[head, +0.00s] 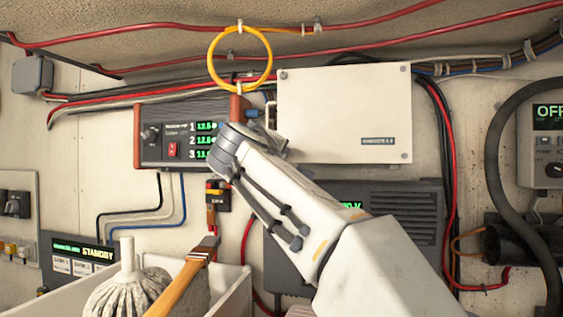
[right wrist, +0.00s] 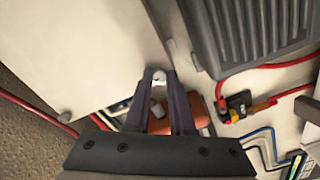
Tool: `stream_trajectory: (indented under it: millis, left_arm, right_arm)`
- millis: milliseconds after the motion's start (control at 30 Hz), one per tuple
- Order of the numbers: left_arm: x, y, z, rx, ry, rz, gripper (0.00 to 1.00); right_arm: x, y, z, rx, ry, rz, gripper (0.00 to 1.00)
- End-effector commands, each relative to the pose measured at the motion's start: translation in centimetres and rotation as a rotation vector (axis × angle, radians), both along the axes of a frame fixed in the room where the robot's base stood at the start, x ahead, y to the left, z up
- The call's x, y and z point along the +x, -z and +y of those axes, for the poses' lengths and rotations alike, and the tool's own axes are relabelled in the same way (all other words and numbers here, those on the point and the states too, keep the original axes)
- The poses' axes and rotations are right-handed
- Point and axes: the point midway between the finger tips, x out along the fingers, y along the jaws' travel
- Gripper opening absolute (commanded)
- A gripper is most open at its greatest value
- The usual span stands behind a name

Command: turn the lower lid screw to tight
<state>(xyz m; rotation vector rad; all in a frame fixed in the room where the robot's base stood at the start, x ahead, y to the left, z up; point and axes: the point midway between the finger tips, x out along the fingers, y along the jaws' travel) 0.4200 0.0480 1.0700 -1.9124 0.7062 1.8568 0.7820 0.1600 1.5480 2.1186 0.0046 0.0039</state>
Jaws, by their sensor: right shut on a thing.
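The lid (head: 345,110) is a cream rectangular cover on the wall. A small screw (head: 283,75) shows at its upper left corner; a screw also shows on the lid in the right wrist view (right wrist: 68,115). My right gripper (head: 273,148) is at the lid's lower left corner and hides that corner in the head view. In the right wrist view, its dark fingers (right wrist: 158,85) are shut on a small pale knob (right wrist: 158,75) at the lid's edge, which looks like the lower lid screw. How far the screw is turned cannot be seen. My left gripper is out of view.
A charger with green digits (head: 185,132) is left of my gripper, and a yellow cable loop (head: 240,58) hangs above. A grey ribbed unit (head: 400,215) sits below the lid. A white bin (head: 228,290) with a brush (head: 185,280) stands at lower left.

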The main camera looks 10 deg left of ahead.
Motion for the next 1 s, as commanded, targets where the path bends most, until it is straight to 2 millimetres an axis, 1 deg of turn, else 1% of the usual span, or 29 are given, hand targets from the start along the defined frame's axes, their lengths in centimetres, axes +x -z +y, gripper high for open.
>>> stream_trajectory:
  millis: [33, 200, 400, 600, 1000]
  left_arm:
    - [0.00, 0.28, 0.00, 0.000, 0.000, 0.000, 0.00]
    - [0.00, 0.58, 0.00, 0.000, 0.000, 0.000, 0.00]
    - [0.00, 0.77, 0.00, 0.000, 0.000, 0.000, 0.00]
    - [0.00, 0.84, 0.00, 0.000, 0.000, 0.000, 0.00]
    - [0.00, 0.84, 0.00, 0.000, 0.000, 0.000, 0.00]
  right_arm:
    - [0.07, 0.24, -0.06, 0.036, 0.003, 0.002, 0.00]
    - [0.08, 0.21, -0.05, 0.137, 0.003, 0.003, 0.00]
    - [0.08, 0.20, -0.04, 0.215, 0.003, 0.004, 0.00]
    - [0.07, 0.16, -0.07, 0.249, 0.004, 0.005, 0.00]
    - [0.08, 0.17, -0.05, 0.253, 0.004, 0.005, 0.00]
